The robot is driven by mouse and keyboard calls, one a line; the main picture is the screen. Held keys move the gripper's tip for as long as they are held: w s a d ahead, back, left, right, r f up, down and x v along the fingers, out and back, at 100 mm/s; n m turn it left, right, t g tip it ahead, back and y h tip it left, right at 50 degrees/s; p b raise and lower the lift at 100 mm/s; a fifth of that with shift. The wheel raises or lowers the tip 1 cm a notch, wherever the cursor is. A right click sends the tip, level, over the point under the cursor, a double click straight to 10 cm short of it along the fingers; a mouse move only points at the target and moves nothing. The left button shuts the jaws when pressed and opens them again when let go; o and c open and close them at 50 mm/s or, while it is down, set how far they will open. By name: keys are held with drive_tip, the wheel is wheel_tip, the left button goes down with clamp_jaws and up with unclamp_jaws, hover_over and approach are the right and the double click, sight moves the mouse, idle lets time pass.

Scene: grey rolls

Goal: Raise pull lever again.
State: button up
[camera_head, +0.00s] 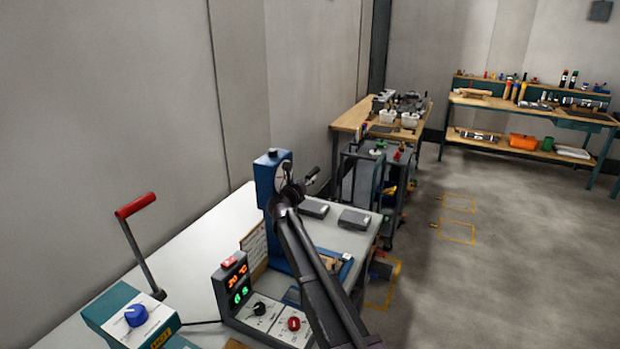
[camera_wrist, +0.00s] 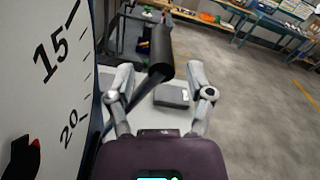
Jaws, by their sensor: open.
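A blue press (camera_head: 268,190) with a round gauge stands on the light bench. A dark lever with a black cylindrical grip (camera_head: 312,174) sticks out from its right side, angled upward. My gripper (camera_head: 296,190) is beside the gauge, close to this lever and partly overlapping it. In the wrist view my gripper (camera_wrist: 160,72) is open, and the black grip (camera_wrist: 162,52) shows in the gap between its fingers, not clamped. Whether the grip lies between the fingertips or just beyond them is unclear. The white gauge face (camera_wrist: 50,70) fills the left of the wrist view.
A second lever with a red grip (camera_head: 136,205) stands on a teal box at the left. A control box (camera_head: 240,290) with lit displays sits in front of the press. Grey boxes (camera_head: 354,219) lie right of the press. A cart and workbenches stand behind; the floor at right is open.

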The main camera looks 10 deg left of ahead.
drive_tip(key=v, duration=0.8)
drive_tip(key=shift+s, duration=0.25)
drive_tip(key=shift+a, duration=0.1)
